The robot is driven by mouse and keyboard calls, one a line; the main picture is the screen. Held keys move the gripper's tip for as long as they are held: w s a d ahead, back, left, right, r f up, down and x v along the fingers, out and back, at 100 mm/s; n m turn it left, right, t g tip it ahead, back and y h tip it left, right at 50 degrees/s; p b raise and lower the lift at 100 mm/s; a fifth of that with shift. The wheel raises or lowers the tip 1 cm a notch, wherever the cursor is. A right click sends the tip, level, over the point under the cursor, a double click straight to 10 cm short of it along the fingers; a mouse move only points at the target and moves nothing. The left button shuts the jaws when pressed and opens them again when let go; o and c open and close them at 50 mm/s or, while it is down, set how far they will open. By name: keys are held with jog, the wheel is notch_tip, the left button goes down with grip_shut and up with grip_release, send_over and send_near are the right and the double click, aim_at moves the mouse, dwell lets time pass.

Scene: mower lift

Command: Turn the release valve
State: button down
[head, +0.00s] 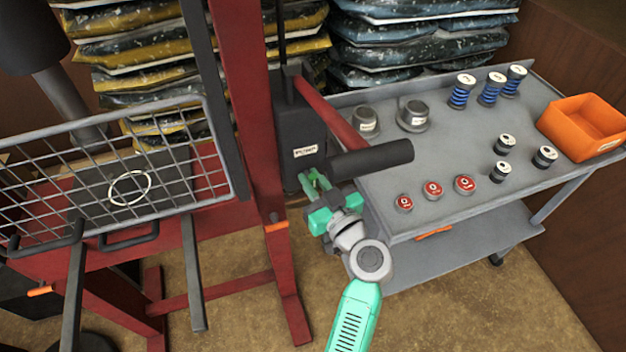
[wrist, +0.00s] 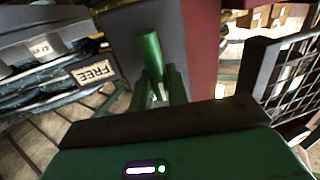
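The release valve appears as a short green bar (wrist: 150,52) on the dark pump housing in the wrist view. In the head view, the black housing (head: 300,135) stands on the red press frame, and the valve is mostly hidden by my gripper. My gripper (head: 314,184) is at the lower front of this housing, just below the thick black handle. In the wrist view, the two narrow green fingers of my gripper (wrist: 158,88) stand close on either side of the bar's near end. I cannot tell whether they press on it.
A label reading FREE (wrist: 92,73) is beside the housing. The black handle (head: 372,158) sticks out right above my gripper. A grey cart (head: 440,142) with several small parts and an orange bin (head: 585,125) stands right. A wire guard (head: 110,165) is left.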

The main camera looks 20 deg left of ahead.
jog(key=m+b, duration=0.2)
jog(key=m, duration=0.1)
jog(key=shift+w+d+f+b, duration=0.15)
jog(key=shift+f+b, duration=0.05)
jog(key=shift+b, duration=0.1)
jog(key=m, duration=0.2)
jog(key=m+t+b, duration=0.1)
jog(key=m, duration=0.1)
jog(key=m+b, duration=0.1)
jog(key=m, duration=0.1)
jog(key=shift+w+d+f+t+y, duration=0.1)
jog(key=shift+w+d+t+y, duration=0.1)
jog(key=shift+d+t+y, duration=0.15)
jog(key=shift+w+d+f+m+t+h+p, duration=0.15)
jog(key=shift+m+t+h, duration=0.2)
jog(key=shift+m, duration=1.4)
jog(key=shift+a+f+m+t+h+p, duration=0.15)
jog(key=shift+m+t, duration=0.35)
jog(key=shift+m, duration=1.3)
jog(key=shift+w+d+f+m+t+h+p, duration=0.15)
jog(key=shift+f+m+t+h+p, duration=0.2)
jog(key=shift+m, duration=1.4)
jog(key=shift+s+r, duration=0.1)
jog(key=c, duration=1.5)
grip_release()
jog(key=shift+o, duration=0.2)
jog(key=shift+d, duration=0.1)
